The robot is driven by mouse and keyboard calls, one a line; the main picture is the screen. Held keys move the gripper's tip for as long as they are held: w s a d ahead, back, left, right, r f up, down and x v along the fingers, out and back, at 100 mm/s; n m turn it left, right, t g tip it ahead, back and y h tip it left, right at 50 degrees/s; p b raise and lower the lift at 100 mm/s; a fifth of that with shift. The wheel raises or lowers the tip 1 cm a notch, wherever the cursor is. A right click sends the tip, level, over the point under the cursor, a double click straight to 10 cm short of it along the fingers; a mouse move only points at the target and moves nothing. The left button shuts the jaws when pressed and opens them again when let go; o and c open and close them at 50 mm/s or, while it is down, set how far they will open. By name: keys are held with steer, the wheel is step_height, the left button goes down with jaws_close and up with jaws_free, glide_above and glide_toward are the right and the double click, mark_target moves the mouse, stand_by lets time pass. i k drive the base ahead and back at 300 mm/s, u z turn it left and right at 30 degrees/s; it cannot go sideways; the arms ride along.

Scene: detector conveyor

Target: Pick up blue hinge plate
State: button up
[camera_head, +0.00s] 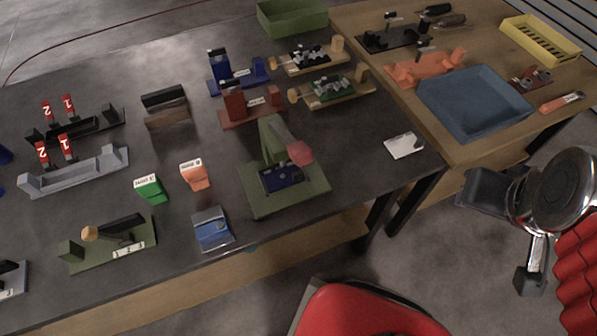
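A flat blue plate with a pale silvery band (212,229) lies near the front edge of the dark table; it looks like the blue hinge plate, though its details are small. Another blue piece (282,177) sits in a green fixture (285,198) to its right, under a lever with a red knob. My gripper (506,236) is at the right, beyond the table's front edge and far from both blue pieces. Dark end parts stick out from a silver wrist. Nothing shows held, but I cannot tell how far the fingers are apart.
Green and orange blocks (150,189) (195,175) stand just behind the blue plate. An olive fixture (110,245) is to its left. A white card (404,145) lies near the table's right end. A blue tray (473,137) is on the wooden table.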

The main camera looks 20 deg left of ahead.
mark_target(280, 177)
steer(key=z, duration=0.1)
steer(key=k, duration=1.4)
steer(key=u, duration=1.5)
steer(key=i, duration=1)
steer(key=u, duration=0.1)
